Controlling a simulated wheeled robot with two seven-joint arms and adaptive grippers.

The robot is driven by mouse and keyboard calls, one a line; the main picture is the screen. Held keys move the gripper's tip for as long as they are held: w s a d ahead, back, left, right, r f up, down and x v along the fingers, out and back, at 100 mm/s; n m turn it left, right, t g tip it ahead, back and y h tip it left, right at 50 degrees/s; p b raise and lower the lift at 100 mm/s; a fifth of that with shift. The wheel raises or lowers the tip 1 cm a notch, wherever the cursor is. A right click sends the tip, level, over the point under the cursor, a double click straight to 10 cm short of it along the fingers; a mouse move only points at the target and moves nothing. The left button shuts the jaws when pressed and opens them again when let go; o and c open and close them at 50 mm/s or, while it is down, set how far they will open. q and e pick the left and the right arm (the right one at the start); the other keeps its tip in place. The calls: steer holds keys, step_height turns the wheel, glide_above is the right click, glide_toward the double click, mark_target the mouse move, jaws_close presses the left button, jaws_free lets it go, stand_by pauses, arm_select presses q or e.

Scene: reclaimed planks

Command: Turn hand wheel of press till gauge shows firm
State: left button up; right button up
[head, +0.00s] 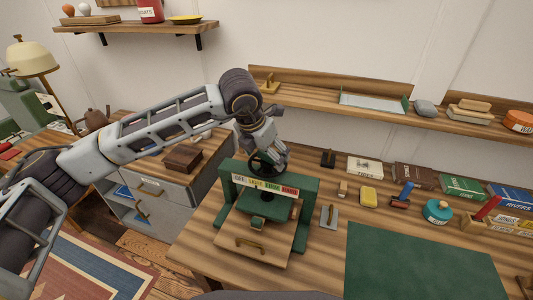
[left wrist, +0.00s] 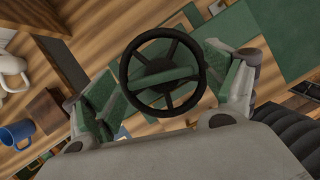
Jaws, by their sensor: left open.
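The green press (head: 311,190) stands on the plank bench, with a wooden board and brass handle at its front. Its black hand wheel (head: 262,164) sits on top, partly hidden by my gripper; all of its rim and its spokes show in the left wrist view (left wrist: 124,73). The gauge (head: 265,184) is a strip of white, yellow, green and red fields on the front beam; its small lettering and pointer are too small to read surely. My left gripper (head: 268,150) is above the wheel, pointing down. Its fingers (left wrist: 168,88) are open, one either side of the wheel, with gaps visible. My right gripper is out of view.
A green mat (head: 420,265) lies right of the press. A grey metal piece with a peg (head: 329,216), a yellow block (head: 369,197) and a teal jar (head: 437,211) stand nearby. A shelf (head: 340,112) runs behind. A brown box (head: 183,158) is at left.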

arm_select(q)
steer(key=c, duration=1)
